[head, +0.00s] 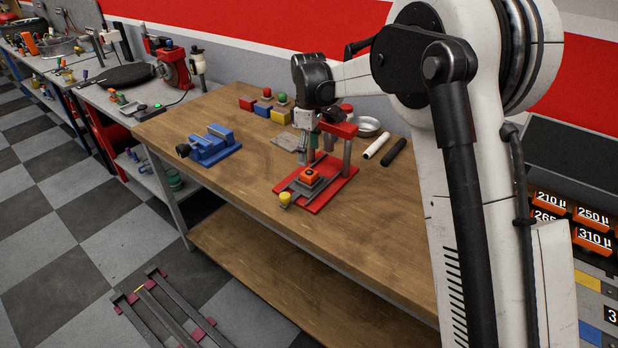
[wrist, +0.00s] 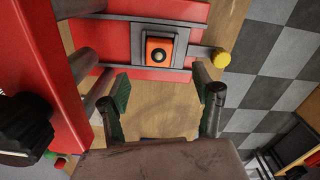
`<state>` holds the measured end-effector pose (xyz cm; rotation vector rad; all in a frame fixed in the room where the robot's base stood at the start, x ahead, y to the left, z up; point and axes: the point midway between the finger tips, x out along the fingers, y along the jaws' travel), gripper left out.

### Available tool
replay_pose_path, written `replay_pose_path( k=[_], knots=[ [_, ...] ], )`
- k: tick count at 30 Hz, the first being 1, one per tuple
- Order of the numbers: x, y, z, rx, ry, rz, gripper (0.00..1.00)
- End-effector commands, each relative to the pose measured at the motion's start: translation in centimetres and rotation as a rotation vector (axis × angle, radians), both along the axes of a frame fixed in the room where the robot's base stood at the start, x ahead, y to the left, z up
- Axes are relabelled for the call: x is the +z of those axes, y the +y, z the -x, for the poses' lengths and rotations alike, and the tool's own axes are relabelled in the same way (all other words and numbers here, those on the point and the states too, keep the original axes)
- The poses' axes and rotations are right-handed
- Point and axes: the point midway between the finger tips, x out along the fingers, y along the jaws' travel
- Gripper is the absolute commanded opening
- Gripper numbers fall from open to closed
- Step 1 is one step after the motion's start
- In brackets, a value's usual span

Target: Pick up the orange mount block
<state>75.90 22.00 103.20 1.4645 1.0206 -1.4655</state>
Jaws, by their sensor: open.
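The orange mount block (head: 311,176) sits on a grey plate on the red press base (head: 340,186). In the wrist view the orange block (wrist: 153,43) has a dark round hole or knob on its top and lies beyond my fingertips. My gripper (wrist: 162,84) is open and empty, with green pads on its two fingers. In the head view my gripper (head: 306,142) hangs over the back of the press, apart from the block. Its fingertips are partly hidden there by the press parts.
The press's red upper bridge (head: 340,129) and grey posts stand close beside my gripper. A yellow knob (head: 285,197) is at the plate's front end. A blue vise (head: 210,146) stands left. White and black rolls (head: 377,146) lie right. The wooden bench (head: 225,115) is clear in front.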

Motion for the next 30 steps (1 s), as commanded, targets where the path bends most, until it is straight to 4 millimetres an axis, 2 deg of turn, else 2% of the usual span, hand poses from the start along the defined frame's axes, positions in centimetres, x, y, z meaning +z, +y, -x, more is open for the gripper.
replay_pose_path(
  k=[3, 11, 21, 30],
  knots=[
    [-1.9, 0.0, 0.0, -0.001, 0.0, 0.0, 0.63],
    [-3.6, 0.0, 0.0, -0.001, 0.0, 0.0, 0.63],
    [-7.8, -0.2, -0.2, -0.001, 0.0, 0.0, 0.63],
    [-8.5, -0.2, -0.1, -0.001, 0.0, 0.0, 0.63]
  ],
)
